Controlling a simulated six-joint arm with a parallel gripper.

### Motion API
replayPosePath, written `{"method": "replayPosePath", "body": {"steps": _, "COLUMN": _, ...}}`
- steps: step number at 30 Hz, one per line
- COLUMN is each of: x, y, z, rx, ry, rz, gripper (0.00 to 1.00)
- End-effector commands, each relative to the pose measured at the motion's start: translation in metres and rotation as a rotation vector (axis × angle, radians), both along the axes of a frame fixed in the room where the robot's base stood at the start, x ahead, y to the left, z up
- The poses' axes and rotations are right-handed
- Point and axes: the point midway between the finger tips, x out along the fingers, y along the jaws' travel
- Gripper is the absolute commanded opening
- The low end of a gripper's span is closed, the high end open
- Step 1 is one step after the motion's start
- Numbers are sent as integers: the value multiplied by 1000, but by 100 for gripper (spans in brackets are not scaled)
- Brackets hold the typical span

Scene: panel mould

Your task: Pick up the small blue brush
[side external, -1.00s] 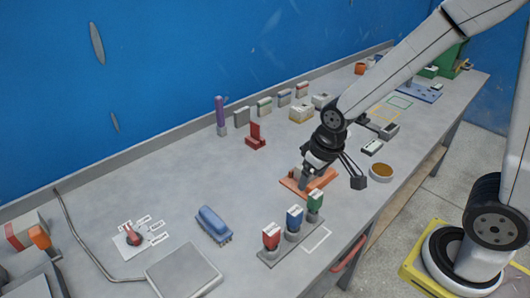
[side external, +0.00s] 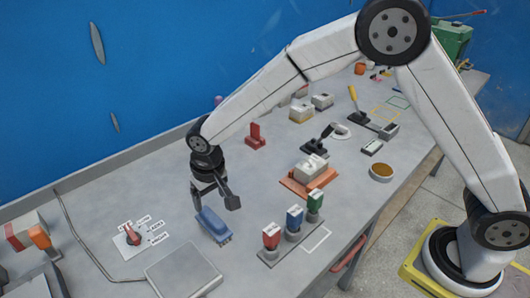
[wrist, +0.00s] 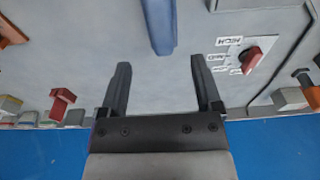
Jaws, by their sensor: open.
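The small blue brush (side external: 212,225) lies on the grey bench, bristles down, between the red rotary switch and the row of coloured blocks. Its blue back also shows at the top of the wrist view (wrist: 162,22), partly cut off by the frame edge. My gripper (side external: 216,204) is open and empty, above the brush and apart from it in the wrist view. In the wrist view its two fingers (wrist: 163,75) are spread wider than the brush, with the brush beyond the fingertips and between their lines.
A red rotary switch (side external: 132,235) with labels stands left of the brush. A flat grey plate (side external: 185,272) lies in front. Red, blue and green blocks stand on a grey strip (side external: 270,252) to the right. An orange tray (side external: 297,184) with a pale block lies farther right.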

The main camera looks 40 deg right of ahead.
Motion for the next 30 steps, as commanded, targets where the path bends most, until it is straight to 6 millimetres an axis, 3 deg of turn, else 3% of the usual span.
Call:
{"method": "replayPosePath", "body": {"steps": 5, "x": 0, "y": 0, "z": -2, "rx": 0, "ry": 1, "rz": 0, "gripper": 82}}
{"method": "replayPosePath", "body": {"steps": 15, "x": 3, "y": 0, "z": -25, "rx": 0, "ry": 0, "rz": 0, "gripper": 82}}
{"method": "replayPosePath", "body": {"steps": 23, "x": 3, "y": 0, "z": -28, "rx": 0, "ry": 0, "rz": 0, "gripper": 82}}
{"method": "replayPosePath", "body": {"steps": 30, "x": 5, "y": 1, "z": -48, "rx": -1, "ry": 1, "rz": 1, "gripper": 82}}
